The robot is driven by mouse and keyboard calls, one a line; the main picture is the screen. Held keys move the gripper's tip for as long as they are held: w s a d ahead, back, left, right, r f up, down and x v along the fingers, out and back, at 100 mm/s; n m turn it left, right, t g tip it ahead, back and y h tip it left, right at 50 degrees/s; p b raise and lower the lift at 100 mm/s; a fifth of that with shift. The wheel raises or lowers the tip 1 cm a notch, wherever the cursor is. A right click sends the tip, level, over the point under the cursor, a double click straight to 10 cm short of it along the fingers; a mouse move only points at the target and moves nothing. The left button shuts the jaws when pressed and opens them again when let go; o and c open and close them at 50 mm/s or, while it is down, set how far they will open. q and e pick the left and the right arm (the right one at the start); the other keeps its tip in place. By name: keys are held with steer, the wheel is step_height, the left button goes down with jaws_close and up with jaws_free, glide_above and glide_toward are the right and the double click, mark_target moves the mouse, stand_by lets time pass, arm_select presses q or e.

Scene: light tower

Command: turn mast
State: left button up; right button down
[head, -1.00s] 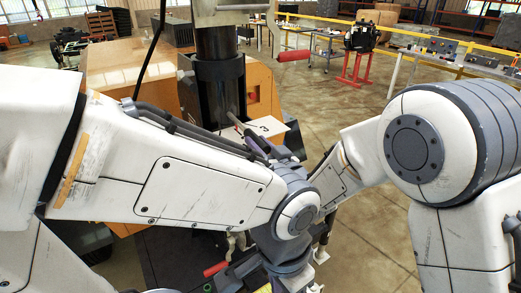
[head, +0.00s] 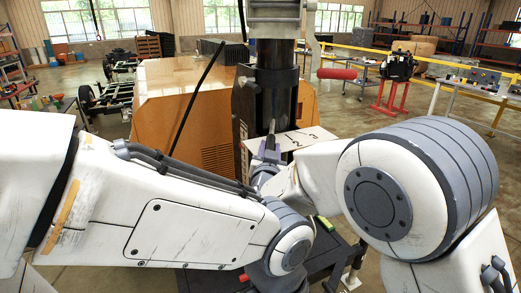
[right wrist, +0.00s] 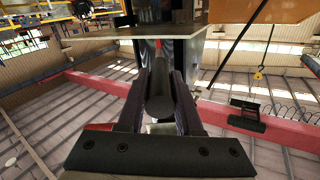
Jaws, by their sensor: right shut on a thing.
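The mast (head: 277,85) is an upright black cylinder with a collar and a grey metal bracket (head: 275,12) at its top. A thin dark bar (head: 271,128) sticks out low on its near side, just by a white plate (head: 308,137) marked with numbers. My right gripper (head: 265,150) is at this bar, partly behind my arm links. In the right wrist view, its two dark fingers (right wrist: 158,98) are shut on the round bar (right wrist: 158,78), one on each side. My left arm crosses the front of the head view; its gripper does not show.
A crank with a red grip (head: 337,73) hangs right of the mast. An orange-brown cabinet (head: 170,115) stands behind on the left.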

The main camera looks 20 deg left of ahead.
steer(key=shift+d+r, duration=0.1)
steer(key=c, duration=0.6)
jaws_free()
steer(key=shift+w+r, duration=0.1)
steer(key=shift+r, duration=0.2)
steer(key=r+b, duration=0.1)
steer(key=r, duration=0.1)
steer(key=d+r+b, duration=0.1)
steer(key=r, duration=0.1)
steer(key=s+d+r+b, duration=0.1)
steer(key=s+d+r, duration=0.1)
steer(key=d, duration=0.3)
steer(key=s+d+r+b, duration=0.1)
steer(key=d+r, duration=0.3)
steer(key=d, duration=0.1)
steer(key=shift+s+r, duration=0.2)
steer(key=shift+s, duration=0.15)
